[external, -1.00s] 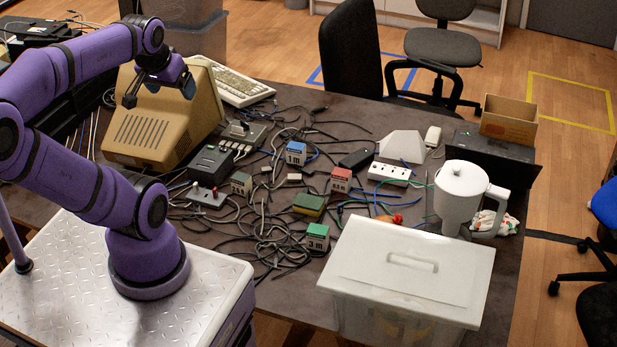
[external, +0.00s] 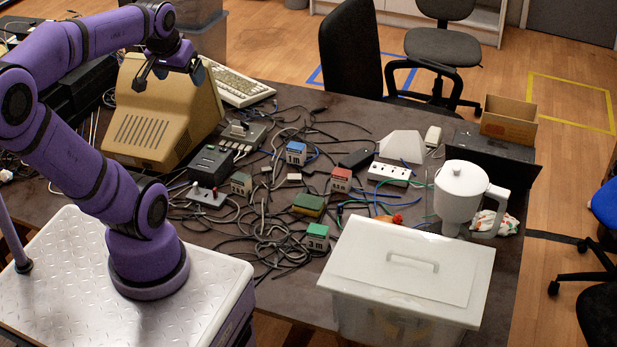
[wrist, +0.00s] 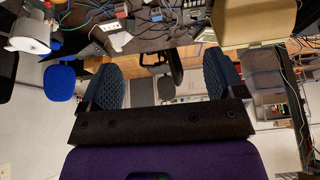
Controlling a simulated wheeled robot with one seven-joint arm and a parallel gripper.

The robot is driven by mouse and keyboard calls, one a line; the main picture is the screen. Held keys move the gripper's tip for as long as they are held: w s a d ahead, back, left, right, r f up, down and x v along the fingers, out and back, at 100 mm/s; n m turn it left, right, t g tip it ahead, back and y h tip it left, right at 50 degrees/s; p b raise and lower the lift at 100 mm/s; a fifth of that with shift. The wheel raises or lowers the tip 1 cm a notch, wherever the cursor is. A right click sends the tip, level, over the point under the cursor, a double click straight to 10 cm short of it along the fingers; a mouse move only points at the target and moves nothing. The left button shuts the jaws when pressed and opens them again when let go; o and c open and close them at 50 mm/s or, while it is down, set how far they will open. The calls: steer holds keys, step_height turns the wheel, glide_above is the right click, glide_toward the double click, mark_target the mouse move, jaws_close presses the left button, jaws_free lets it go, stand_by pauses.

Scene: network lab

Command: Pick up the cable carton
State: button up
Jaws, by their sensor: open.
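An open brown cardboard carton (external: 509,120), which I take to be the cable carton, stands at the back right corner of the table in the external view. It sits by a dark flat box, and its inside looks empty from here. My gripper (external: 168,74) is in the air above the beige monitor at the left, far from the carton. In the wrist view my gripper (wrist: 165,78) has its two dark pads wide apart with nothing between them.
The beige monitor (external: 160,118) stands under my gripper. Loose cables and small coloured boxes (external: 296,152) cover the middle of the table. A white jug (external: 459,193) and a lidded plastic bin (external: 405,262) stand at the right. A black chair (external: 350,50) is behind the table.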

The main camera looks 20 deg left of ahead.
steer(key=w+g, duration=0.1)
steer(key=w, duration=1.6)
steer(key=g, duration=0.4)
glide_above(297, 147)
steer(key=f, duration=4.2)
steer(key=shift+w+f, duration=0.1)
steer(key=shift+w, duration=0.3)
step_height(297, 147, down, 6)
steer(key=shift+s+f, duration=0.2)
steer(key=shift+f, duration=1.1)
steer(key=shift+s+f, duration=0.15)
steer(key=shift+f, duration=1.1)
steer(key=c, duration=1.1)
steer(key=shift+o, duration=0.2)
steer(key=shift+r, duration=0.1)
